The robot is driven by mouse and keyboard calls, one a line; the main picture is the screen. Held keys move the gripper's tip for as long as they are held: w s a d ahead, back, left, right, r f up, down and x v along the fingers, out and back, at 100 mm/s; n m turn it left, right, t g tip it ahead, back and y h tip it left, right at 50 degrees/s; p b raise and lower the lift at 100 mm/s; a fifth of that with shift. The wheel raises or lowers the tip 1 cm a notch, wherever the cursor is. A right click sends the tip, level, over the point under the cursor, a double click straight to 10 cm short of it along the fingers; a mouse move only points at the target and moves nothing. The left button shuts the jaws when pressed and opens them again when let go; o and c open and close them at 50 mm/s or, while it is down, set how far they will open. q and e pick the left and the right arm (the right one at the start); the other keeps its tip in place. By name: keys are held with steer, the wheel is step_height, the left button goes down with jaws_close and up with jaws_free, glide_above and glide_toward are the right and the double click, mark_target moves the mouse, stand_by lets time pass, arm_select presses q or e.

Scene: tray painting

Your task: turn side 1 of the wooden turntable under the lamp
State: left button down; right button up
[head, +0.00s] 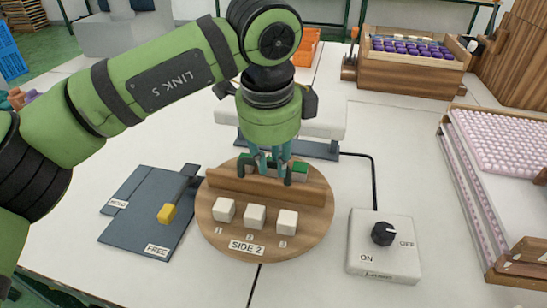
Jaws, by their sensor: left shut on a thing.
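The round wooden turntable (313,225) stands in the middle of the table. Its SIDE 2 label (247,247) faces the front, with three whitish cubes (255,217) behind it. A wooden divider (230,186) crosses the turntable, and green pieces (300,168) show partly behind it. The side beyond the divider is mostly hidden. My left gripper (271,177) points down and is shut on the divider near its middle. The white lamp (325,122) stands behind the turntable, partly hidden by my left arm. My right gripper is out of view.
Left of the turntable is a dark plate (132,226) with HOLD and FREE labels; its yellow-ended lever (168,213) is near FREE. At right is the lamp switch box (363,260) with a black knob (384,233). A wooden crate (405,75) and a rack of pink pieces (505,140) stand farther right.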

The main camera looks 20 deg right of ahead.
arm_select(q)
steer(key=shift+w+r, duration=0.15)
steer(key=c, duration=1.1)
jaws_free()
step_height(320, 180, up, 12)
steer(key=s+a, duration=0.1)
steer(key=s, duration=0.1)
steer(key=shift+s+a+f, duration=0.1)
steer(key=shift+f, duration=0.1)
